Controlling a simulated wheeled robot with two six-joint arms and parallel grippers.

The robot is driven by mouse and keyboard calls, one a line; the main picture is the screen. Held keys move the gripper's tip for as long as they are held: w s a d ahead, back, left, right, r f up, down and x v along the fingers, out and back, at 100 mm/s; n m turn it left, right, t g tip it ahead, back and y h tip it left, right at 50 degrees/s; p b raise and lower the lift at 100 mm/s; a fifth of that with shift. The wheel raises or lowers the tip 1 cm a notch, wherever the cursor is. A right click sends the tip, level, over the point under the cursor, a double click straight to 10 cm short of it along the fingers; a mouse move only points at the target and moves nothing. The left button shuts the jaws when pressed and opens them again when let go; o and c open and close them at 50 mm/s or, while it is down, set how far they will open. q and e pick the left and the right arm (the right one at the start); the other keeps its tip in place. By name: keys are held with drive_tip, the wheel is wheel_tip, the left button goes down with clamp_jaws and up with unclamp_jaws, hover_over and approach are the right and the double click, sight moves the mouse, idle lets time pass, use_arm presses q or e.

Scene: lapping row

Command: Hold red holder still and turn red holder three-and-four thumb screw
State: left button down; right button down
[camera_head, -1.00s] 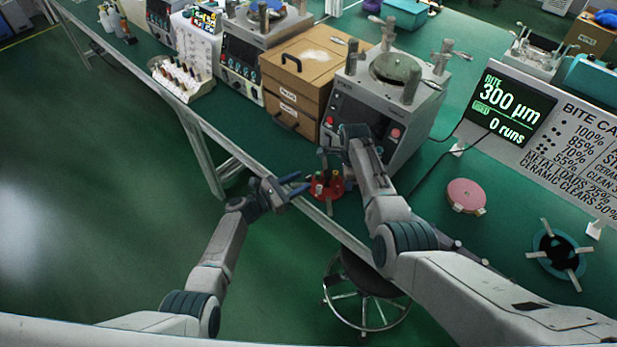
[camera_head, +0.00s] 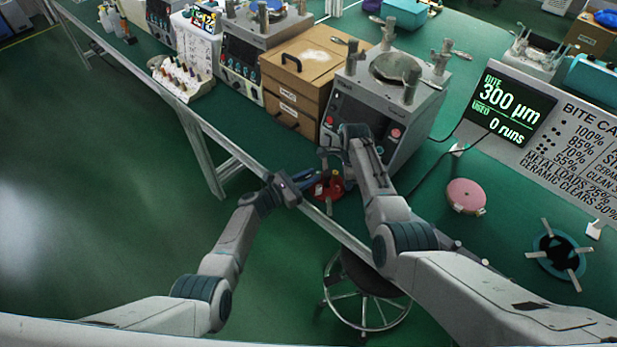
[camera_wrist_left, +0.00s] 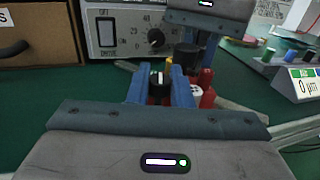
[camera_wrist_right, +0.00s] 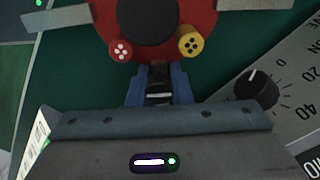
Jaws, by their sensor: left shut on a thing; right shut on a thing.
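The red holder (camera_head: 327,189) stands near the bench's front edge, partly hidden by my grippers. My left gripper (camera_wrist_left: 160,80) is at the holder's left side, shut on a black thumb screw (camera_wrist_left: 157,80) with a pale mark. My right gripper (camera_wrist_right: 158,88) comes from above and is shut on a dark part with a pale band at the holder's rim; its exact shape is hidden.
A grey lapping machine (camera_head: 390,105) stands close behind the holder, with a wooden drawer box (camera_head: 292,85) left of it. A pink disc (camera_head: 466,195) and a teal ring (camera_head: 536,255) lie to the right. A stool (camera_head: 350,310) stands under the bench edge.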

use_arm(q)
drive_tip(key=shift+n+t+y, duration=0.7)
drive_tip(key=shift+t, duration=0.1)
drive_tip(key=c, duration=1.3)
unclamp_jaws()
drive_tip(key=shift+c, duration=0.2)
drive_tip(key=v, duration=1.2)
